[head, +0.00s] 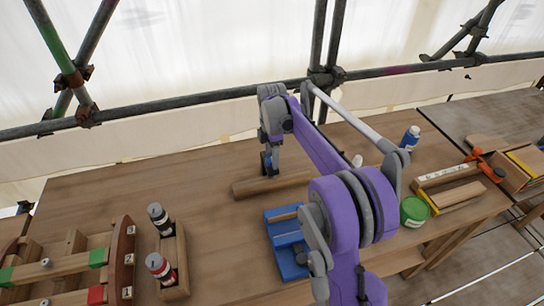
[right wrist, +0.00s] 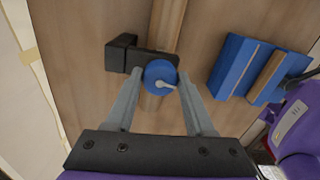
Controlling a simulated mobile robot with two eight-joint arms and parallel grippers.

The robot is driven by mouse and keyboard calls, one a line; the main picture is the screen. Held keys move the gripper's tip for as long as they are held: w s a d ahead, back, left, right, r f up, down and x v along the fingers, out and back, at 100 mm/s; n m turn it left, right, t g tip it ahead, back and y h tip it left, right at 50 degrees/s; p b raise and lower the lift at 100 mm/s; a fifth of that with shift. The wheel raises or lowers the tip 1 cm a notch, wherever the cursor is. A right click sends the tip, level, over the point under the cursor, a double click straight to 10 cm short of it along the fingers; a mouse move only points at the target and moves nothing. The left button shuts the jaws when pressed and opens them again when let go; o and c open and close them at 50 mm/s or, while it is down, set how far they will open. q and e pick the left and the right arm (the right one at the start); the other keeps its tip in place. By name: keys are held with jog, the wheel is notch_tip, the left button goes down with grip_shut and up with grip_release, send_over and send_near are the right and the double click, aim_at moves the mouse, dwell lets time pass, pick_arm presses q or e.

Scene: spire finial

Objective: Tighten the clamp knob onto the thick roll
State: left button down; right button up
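In the right wrist view a round blue clamp knob (right wrist: 158,72) with a pale lever sits on a dark clamp body (right wrist: 122,54). The clamp lies across a long wooden piece (right wrist: 168,25), which seems to be the thick roll; it also shows in the head view (head: 290,184). My right gripper (right wrist: 160,78) has its fingers apart, one on each side of the knob. A narrow gap shows at the left finger; contact at the right finger cannot be told. In the head view my right gripper (head: 268,162) is over the roll. My left gripper is out of view.
A blue tray (head: 290,262) lies close in front of the roll. Two bottles (head: 160,219) stand in a wooden holder at left. A green tin (head: 413,211), a blue bottle (head: 411,137) and a wooden rack stand at right.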

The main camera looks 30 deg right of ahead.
grip_shut()
jog(key=shift+m, duration=0.3)
